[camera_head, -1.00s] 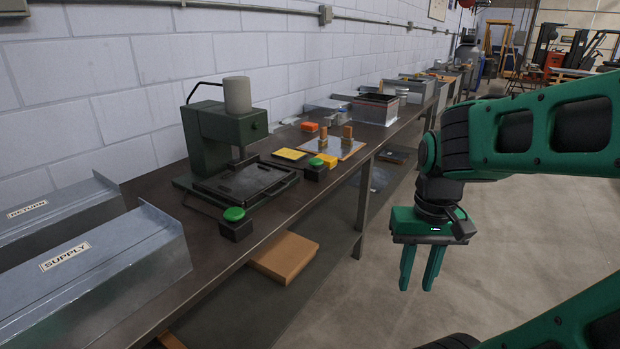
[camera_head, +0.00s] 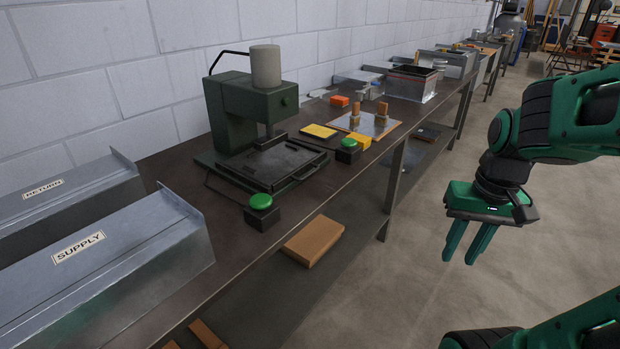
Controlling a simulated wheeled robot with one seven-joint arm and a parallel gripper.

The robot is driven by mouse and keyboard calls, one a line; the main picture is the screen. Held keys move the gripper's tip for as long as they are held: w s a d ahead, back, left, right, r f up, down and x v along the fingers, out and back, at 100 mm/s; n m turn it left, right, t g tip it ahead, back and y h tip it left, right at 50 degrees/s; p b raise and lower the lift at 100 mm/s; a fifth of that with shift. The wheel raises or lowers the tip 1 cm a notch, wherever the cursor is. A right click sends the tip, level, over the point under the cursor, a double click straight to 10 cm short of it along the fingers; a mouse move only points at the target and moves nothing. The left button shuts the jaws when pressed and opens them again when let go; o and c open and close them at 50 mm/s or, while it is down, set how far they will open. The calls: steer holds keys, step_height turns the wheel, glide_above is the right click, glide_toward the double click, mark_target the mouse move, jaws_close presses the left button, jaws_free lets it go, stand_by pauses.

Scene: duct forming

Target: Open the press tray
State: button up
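The dark green press (camera_head: 247,108) stands on the workbench against the wall, with a grey cylinder on its top. Its black press tray (camera_head: 281,162) lies at its base, under the head, with a bar-like handle (camera_head: 312,170) along the front right edge. I cannot tell how far in the tray sits. My gripper (camera_head: 468,256) hangs over the floor to the right of the bench, well apart from the tray. Its two green fingers point down, with a small gap between them and nothing held.
Green-topped button boxes (camera_head: 261,212) (camera_head: 347,151) stand on either side of the tray. Ducts marked SUPPLY (camera_head: 110,270) and RETURN (camera_head: 60,200) fill the near bench. A plate with wooden handles (camera_head: 366,125) lies beyond. The floor (camera_head: 420,290) right of the bench is clear.

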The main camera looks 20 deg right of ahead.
steer(key=w+a+f+t+y, duration=0.2)
steer(key=w+a+f, duration=0.15)
steer(key=w, duration=0.45)
steer(key=w+a+f+t+y, duration=0.2)
steer(key=w+a, duration=0.2)
steer(key=w, duration=0.5)
steer(key=w+a+f+t+y, duration=0.1)
steer(key=w+a+f+y, duration=0.15)
steer(key=w, duration=0.55)
steer(key=w+r+m+t+y, duration=0.3)
steer(key=w+m+t, duration=0.3)
steer(key=w, duration=0.5)
steer(key=shift+n+t+h, duration=0.25)
steer(key=shift+n+t, duration=0.05)
steer(key=shift+t, duration=0.2)
steer(key=x, duration=1.1)
steer(key=shift+a, duration=0.2)
steer(key=shift+s, duration=0.1)
